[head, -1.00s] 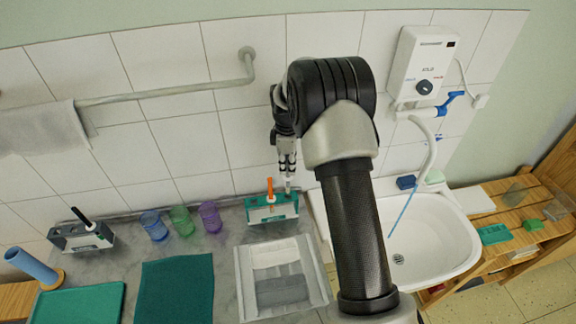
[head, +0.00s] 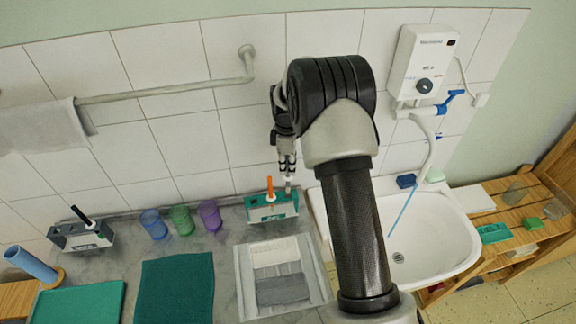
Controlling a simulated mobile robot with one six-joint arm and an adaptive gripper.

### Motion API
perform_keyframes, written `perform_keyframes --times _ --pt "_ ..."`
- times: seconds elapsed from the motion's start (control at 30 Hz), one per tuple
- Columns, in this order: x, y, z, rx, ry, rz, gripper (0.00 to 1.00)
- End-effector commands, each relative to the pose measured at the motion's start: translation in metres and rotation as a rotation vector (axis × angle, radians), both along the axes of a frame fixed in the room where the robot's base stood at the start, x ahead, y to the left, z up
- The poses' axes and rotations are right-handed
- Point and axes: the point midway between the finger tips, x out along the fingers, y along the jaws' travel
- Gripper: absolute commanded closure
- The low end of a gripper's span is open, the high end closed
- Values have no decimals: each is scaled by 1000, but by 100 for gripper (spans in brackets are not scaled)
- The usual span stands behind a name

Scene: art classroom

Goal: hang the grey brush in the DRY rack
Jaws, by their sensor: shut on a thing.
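My gripper (head: 287,172) points down above the right end of a teal-fronted rack (head: 261,214) on the counter. It is shut on the grey brush (head: 289,186), of which only a short light-grey piece shows below the fingers. The brush looks upright, with its lower end at the rack's right end; I cannot tell whether it is in a slot. An orange-handled brush (head: 270,188) stands in the same rack, left of my gripper. The rack labels are too small to read.
Blue (head: 153,224), green (head: 182,221) and purple (head: 210,216) cups stand between the racks. A grey tray (head: 243,283) lies in front of the teal rack. A white sink (head: 440,235) is at right. The tiled wall (head: 180,150) is close behind.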

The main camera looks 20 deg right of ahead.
Motion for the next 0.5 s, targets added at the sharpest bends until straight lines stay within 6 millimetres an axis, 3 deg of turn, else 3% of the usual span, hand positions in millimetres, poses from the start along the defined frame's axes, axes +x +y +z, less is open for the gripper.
perform_keyframes --times 0.5 --pt "0 0 -14 0 0 0 100"
